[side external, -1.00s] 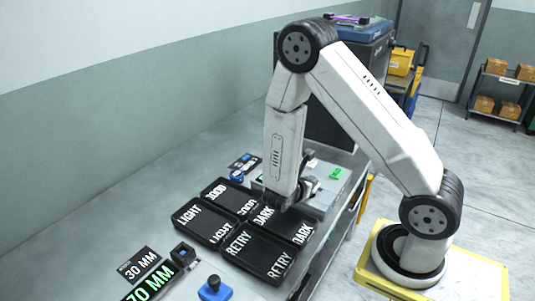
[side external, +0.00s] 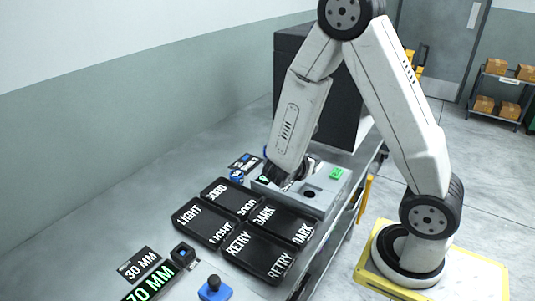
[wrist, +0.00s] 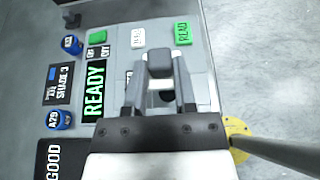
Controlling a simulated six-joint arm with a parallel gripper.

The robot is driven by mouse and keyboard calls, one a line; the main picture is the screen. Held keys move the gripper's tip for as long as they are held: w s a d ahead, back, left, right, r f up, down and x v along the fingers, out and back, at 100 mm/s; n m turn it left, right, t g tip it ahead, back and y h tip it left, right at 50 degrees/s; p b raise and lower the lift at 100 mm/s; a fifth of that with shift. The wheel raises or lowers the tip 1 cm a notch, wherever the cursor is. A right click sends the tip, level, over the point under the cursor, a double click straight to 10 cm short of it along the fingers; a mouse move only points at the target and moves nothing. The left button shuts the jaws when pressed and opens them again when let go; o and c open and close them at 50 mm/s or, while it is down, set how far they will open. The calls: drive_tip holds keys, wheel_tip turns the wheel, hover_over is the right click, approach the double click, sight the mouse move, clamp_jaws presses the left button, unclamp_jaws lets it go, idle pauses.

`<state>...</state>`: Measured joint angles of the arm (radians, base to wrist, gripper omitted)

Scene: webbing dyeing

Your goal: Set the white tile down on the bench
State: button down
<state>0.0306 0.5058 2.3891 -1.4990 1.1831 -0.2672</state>
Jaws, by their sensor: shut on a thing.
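My gripper (side external: 283,180) hangs over the left part of a grey instrument box, pointing down and tilted. In the wrist view its fingers (wrist: 161,78) are shut on a grey block (wrist: 160,64). A pale patch shows under the block; it looks like the white tile, but the fingers and block hide most of it. I cannot tell whether it touches the box. The grey box (side external: 325,204) has a dark round hole in its top. No white tile shows lying on the bench (side external: 130,225).
The box has a lit READY display (wrist: 94,90) and a green READ button (wrist: 183,33). Black trays (side external: 265,258) marked LIGHT, GOOD, RETRY and DARK stand beside it. Blue-topped pots (wrist: 62,120) and a SHADE 3 card (wrist: 62,84) lie nearby. Bench is bare along the wall.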

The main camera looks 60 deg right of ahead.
drive_tip(key=shift+w, duration=0.1)
idle(0.4)
drive_tip(key=w+a+r+n+t+y, duration=0.4)
drive_tip(key=w+a+r+n+t, duration=0.1)
drive_tip(key=w+a+n+t, duration=0.1)
drive_tip(key=w+a+r+n+t+y, duration=0.5)
drive_tip(key=w+a+n, duration=0.3)
drive_tip(key=w+a, duration=0.2)
drive_tip(key=shift+a+r+n+t, duration=0.3)
drive_tip(key=shift+a+r+t, duration=0.3)
drive_tip(key=shift+t, duration=0.3)
drive_tip(key=shift+w+a+f, duration=0.1)
drive_tip(key=shift+f, duration=0.05)
drive_tip(key=s+a+f+m+h, duration=0.1)
drive_tip(key=s+a+f, duration=0.1)
drive_tip(key=a+f, duration=0.8)
drive_tip(key=a, duration=0.4)
drive_tip(key=shift+f, duration=0.3)
